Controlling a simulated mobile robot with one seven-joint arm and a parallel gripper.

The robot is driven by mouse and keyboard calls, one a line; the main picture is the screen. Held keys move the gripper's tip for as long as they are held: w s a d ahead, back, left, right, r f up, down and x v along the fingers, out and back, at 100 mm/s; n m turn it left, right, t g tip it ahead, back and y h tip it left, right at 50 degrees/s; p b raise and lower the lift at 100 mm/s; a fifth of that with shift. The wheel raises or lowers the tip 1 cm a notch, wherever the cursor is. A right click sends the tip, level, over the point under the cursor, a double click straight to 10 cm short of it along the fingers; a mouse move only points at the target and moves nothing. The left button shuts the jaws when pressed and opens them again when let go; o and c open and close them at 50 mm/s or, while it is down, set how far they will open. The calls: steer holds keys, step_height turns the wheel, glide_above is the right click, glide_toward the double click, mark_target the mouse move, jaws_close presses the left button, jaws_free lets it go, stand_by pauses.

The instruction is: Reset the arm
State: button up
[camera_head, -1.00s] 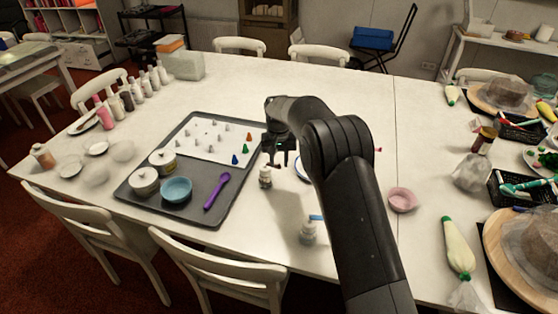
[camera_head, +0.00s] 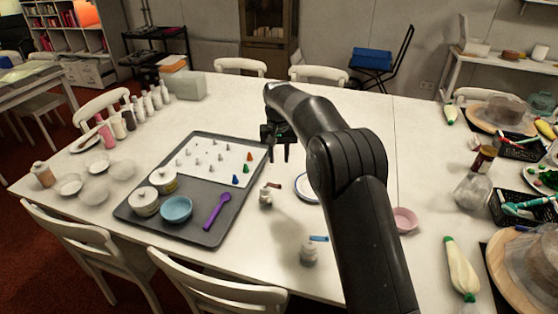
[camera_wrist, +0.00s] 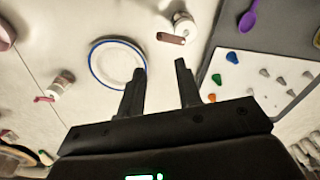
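My gripper (camera_head: 280,152) hangs above the white table (camera_head: 345,105), just right of the grey tray's far right corner. In the wrist view my gripper (camera_wrist: 160,85) has its two fingers apart with nothing between them. Below it in that view lie a white plate with a blue rim (camera_wrist: 117,63) and a small white bottle with a brown-red part (camera_wrist: 184,25). In the head view the plate (camera_head: 306,187) is partly hidden by my arm.
The grey tray (camera_head: 212,228) holds piping tips, a blue bowl (camera_head: 176,208), two lidded pots and a purple spoon (camera_head: 217,211). A bottle with a blue nozzle (camera_head: 309,250) and a pink bowl (camera_head: 405,220) stand nearer. Turntables and baskets crowd the right side.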

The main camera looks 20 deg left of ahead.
steer(key=s+d+r+m+t, duration=0.1)
steer(key=s+d+r, duration=0.3)
steer(key=d+r, duration=0.3)
steer(key=s+d+r+t+y, duration=0.1)
steer(key=s+d+r, duration=0.4)
steer(key=d, duration=0.4)
steer(key=s+d+r+m+t, duration=0.1)
steer(key=s+d+r, duration=0.3)
steer(key=d+r, duration=0.3)
steer(key=s+d+f+t, duration=0.1)
steer(key=s+d+f, duration=0.1)
steer(key=s+d, duration=0.3)
steer(key=s+d+f+m, duration=0.1)
steer(key=s+d, duration=0.4)
steer(key=s, duration=0.6)
steer(key=s+d+f+m+t, duration=0.1)
steer(key=s+d+f, duration=0.1)
steer(key=s+d, duration=0.3)
steer(key=s, duration=0.4)
steer(key=shift+d+f+t+h, duration=0.15)
steer(key=shift+f+t+h, duration=0.15)
steer(key=shift+f+h, duration=0.1)
